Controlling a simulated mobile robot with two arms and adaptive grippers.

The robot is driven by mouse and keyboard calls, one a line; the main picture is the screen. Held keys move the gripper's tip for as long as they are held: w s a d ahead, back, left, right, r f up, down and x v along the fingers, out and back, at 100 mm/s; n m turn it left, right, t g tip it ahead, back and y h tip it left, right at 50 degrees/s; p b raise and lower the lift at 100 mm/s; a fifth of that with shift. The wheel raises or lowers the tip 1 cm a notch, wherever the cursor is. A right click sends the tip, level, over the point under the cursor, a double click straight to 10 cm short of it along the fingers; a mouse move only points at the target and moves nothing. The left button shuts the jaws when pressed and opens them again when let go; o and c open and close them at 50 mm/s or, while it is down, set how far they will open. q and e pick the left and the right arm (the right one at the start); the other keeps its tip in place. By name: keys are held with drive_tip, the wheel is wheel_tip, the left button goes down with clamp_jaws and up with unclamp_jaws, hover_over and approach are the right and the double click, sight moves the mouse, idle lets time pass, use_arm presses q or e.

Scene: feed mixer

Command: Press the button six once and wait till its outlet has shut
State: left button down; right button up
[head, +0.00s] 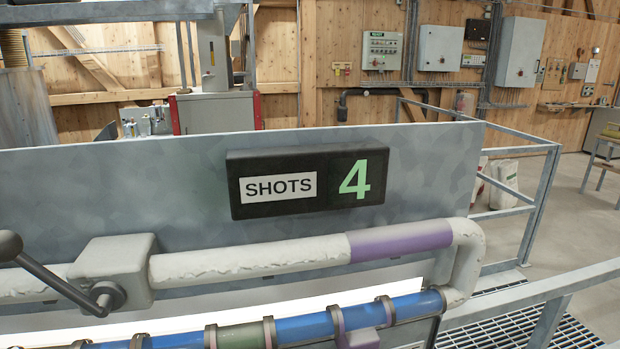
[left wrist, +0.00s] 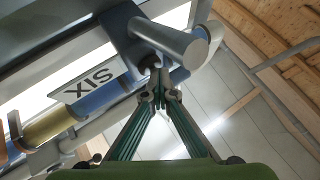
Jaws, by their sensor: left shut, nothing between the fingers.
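In the left wrist view a white label reading SIX (left wrist: 90,80) is seen upside down on a blue pipe. Beside it a dark block (left wrist: 128,28) carries a thick grey cylinder (left wrist: 172,42) with a rounded end. My left gripper (left wrist: 158,80) is shut and empty, its green-sided fingers meeting just below this cylinder. A small dark round part shows at the fingertips; I cannot tell whether it is the button or whether they touch. Whether the outlet is open or shut is unclear. In the head view a black display (head: 306,181) reads SHOTS 4. Neither gripper shows there.
A blue pipe (head: 300,329) with metal clamps runs below a pale lagged pipe (head: 250,262) with a purple band. A crank handle (head: 60,283) sticks out at the left. A grey railing (head: 538,200) and grating stand at the right. Wall boxes (head: 440,48) hang far behind.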

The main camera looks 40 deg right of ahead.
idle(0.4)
use_arm(q)
drive_tip(key=shift+s+a+h+p, duration=0.15)
drive_tip(key=shift+s+h+p, duration=0.15)
drive_tip(key=shift+s, duration=0.15)
drive_tip(key=s, duration=0.1)
drive_tip(key=s+a, duration=0.1)
drive_tip(key=s, duration=0.1)
drive_tip(key=s+a+p, duration=0.1)
drive_tip(key=shift+s, duration=0.35)
drive_tip(key=shift+d+f, duration=0.1)
idle(0.4)
